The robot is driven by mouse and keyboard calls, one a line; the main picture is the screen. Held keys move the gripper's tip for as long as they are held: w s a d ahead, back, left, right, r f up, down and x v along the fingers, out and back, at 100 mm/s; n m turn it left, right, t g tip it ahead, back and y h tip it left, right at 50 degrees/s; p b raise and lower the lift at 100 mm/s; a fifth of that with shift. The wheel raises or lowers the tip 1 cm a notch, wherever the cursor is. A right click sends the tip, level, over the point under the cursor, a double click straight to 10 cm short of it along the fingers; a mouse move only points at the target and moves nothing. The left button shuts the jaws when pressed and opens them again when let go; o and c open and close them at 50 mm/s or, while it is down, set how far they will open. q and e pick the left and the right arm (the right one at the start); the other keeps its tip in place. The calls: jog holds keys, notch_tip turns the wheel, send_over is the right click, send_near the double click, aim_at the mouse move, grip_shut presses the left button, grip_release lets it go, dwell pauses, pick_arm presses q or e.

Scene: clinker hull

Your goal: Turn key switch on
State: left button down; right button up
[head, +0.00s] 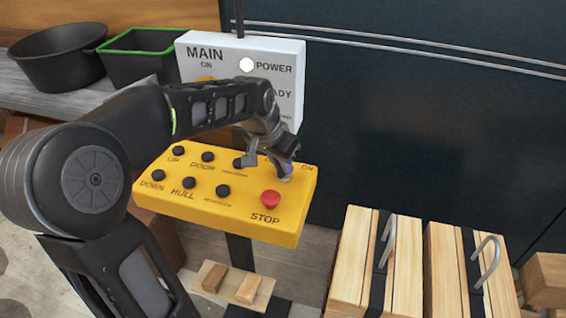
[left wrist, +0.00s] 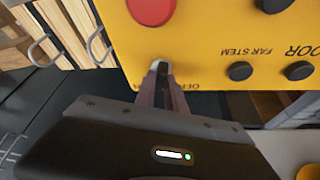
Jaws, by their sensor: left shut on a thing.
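The yellow control box (head: 235,213) stands at the middle of the head view, with black buttons and a red STOP button (head: 270,198). The key switch (head: 286,179) is at its upper right, near the ON label, mostly hidden by my left gripper (head: 283,168). In the left wrist view, the fingers of my left gripper (left wrist: 161,80) are closed on a small grey metal piece, the key switch (left wrist: 160,67), at the box's edge. An OFF label is partly covered beside it. I cannot tell which way the key points. My right gripper is out of view.
A white MAIN panel (head: 292,50) with a lit white POWER lamp stands behind the box. Strapped timber bundles (head: 355,255) with metal handles lie at the right. Black tubs (head: 60,62) sit at the upper left. A dark wall (head: 430,120) is behind.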

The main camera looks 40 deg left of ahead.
pick_arm(q)
jog(key=shift+a+m+h, duration=0.1)
jog(key=shift+m+h, duration=0.3)
jog(key=shift+m, duration=0.8)
jog(key=c, duration=1.4)
grip_release()
jog(key=b+v, duration=0.1)
jog(key=v, duration=0.6)
jog(key=shift+r, duration=0.4)
jog(key=shift+s, duration=0.1)
